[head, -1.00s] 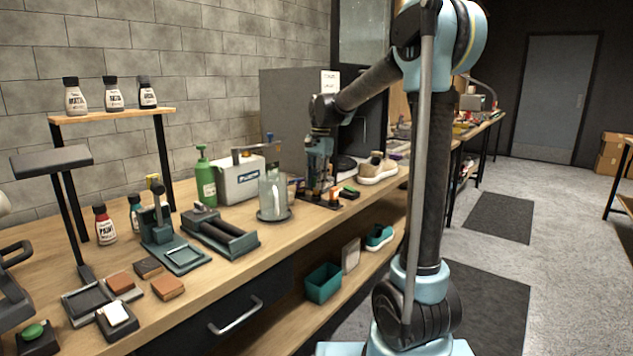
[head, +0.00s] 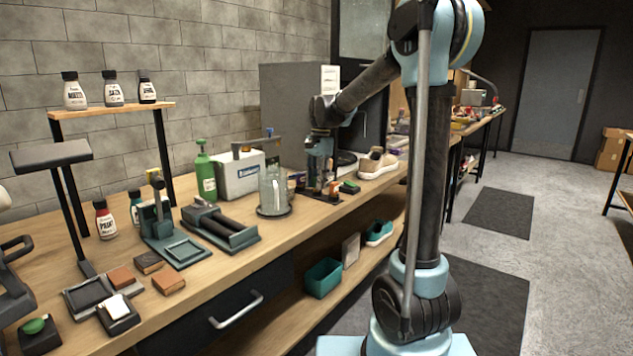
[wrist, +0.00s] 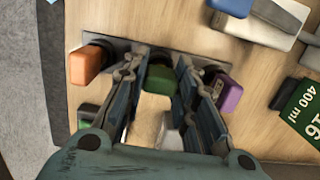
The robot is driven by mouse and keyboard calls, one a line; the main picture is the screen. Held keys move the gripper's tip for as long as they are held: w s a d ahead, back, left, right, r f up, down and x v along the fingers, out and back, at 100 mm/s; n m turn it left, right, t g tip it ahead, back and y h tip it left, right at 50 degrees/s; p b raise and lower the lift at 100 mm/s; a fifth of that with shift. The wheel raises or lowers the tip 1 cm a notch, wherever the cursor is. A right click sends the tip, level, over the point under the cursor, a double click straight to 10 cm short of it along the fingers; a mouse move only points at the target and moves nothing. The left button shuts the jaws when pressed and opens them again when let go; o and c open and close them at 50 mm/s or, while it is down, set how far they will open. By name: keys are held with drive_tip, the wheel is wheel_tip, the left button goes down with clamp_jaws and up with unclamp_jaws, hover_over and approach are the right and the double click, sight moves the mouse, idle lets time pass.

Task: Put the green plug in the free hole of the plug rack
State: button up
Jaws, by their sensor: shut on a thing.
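My gripper (wrist: 161,62) is shut on the green plug (wrist: 158,82); in the head view my gripper (head: 321,188) points down at the bench. The green plug sits between the fingers, over the dark plug rack (wrist: 205,60). An orange plug (wrist: 92,62) stands to its left in the wrist view and a purple plug (wrist: 228,92) to its right. The green plug lies roughly in line between them. Its lower end and the hole under it are hidden, so I cannot tell how deep it sits. The rack (head: 326,199) is partly hidden by my gripper in the head view.
A glass jug (head: 273,192) stands just left of my gripper, with a green bottle (head: 205,176) further left. A beige sneaker (head: 377,163) is to the right. A green-topped block (head: 349,187) lies close beside the rack. A blue object (wrist: 230,7) is beyond the rack.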

drive_tip(key=o, duration=1.1)
drive_tip(key=r, duration=0.7)
drive_tip(key=w+d+r, duration=0.1)
drive_tip(key=r, duration=0.3)
drive_tip(key=shift+w+r, duration=0.1)
drive_tip(key=shift+r, duration=0.25)
drive_tip(key=s+d+f+n, duration=0.2)
drive_tip(key=s+d+f, duration=0.1)
drive_tip(key=s+d, duration=0.55)
drive_tip(key=s+d+f+n+t, duration=0.1)
drive_tip(key=s+d+f+n, duration=0.1)
drive_tip(key=s+f, duration=0.5)
drive_tip(key=s+d+f+n+t, duration=0.1)
drive_tip(key=s+d+f+n, duration=0.1)
drive_tip(key=s+d+f, duration=0.3)
drive_tip(key=s+d+f+n+t+h, duration=0.1)
drive_tip(key=s+d+f, duration=0.3)
drive_tip(key=s+f, duration=0.6)
drive_tip(key=shift+s+f+n, duration=0.15)
drive_tip(key=shift+s+n, duration=0.05)
drive_tip(key=shift+s, duration=0.4)
drive_tip(key=shift+s+f+n, duration=0.15)
drive_tip(key=shift+s+n, duration=0.05)
drive_tip(key=shift+s, duration=0.35)
